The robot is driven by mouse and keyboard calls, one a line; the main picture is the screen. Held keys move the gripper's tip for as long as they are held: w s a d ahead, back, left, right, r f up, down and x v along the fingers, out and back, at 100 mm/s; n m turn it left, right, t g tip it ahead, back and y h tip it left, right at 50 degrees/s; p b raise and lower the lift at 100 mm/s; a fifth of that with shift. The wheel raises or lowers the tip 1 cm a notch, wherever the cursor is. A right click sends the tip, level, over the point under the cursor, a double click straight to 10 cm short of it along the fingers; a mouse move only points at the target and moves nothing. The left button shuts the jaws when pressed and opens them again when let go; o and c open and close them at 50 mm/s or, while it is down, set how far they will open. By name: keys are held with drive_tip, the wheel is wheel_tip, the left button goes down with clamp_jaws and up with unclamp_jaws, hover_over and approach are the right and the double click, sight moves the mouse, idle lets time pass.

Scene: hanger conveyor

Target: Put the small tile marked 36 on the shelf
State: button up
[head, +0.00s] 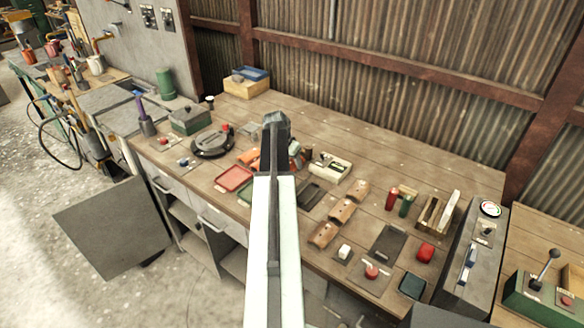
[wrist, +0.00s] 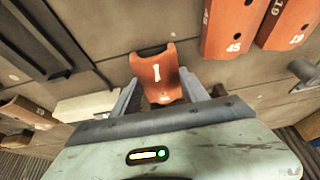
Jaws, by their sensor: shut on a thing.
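In the wrist view my gripper (wrist: 160,88) is shut on an orange tile (wrist: 157,72) with a curved notch in its top edge. The tile bears a white mark that looks like a 1; I cannot read 36 on it. Two more orange tiles lie on the planks at upper right, one marked 45 (wrist: 229,25) and one marked 19 (wrist: 290,24). Orange tiles (head: 249,157) show just left of the arm. I cannot tell which surface is the task's shelf.
The wooden bench (head: 300,110) is crowded with a red tray (head: 234,178), a round black device (head: 211,142), a cream device (head: 330,165), brown blocks (head: 342,210) and a grey control box (head: 475,260). Open compartments (head: 188,213) show below. The bench's back right is clearer.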

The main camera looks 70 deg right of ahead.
drive_tip(key=shift+r, duration=0.1)
drive_tip(key=o, duration=1.6)
drive_tip(key=shift+r+p, duration=0.15)
drive_tip(key=shift+p, duration=0.2)
drive_tip(key=p+v, duration=1)
drive_tip(key=v, duration=0.1)
drive_tip(key=shift+w+a+r+p, duration=0.1)
drive_tip(key=shift+a+r+p, duration=0.2)
drive_tip(key=shift+p, duration=0.1)
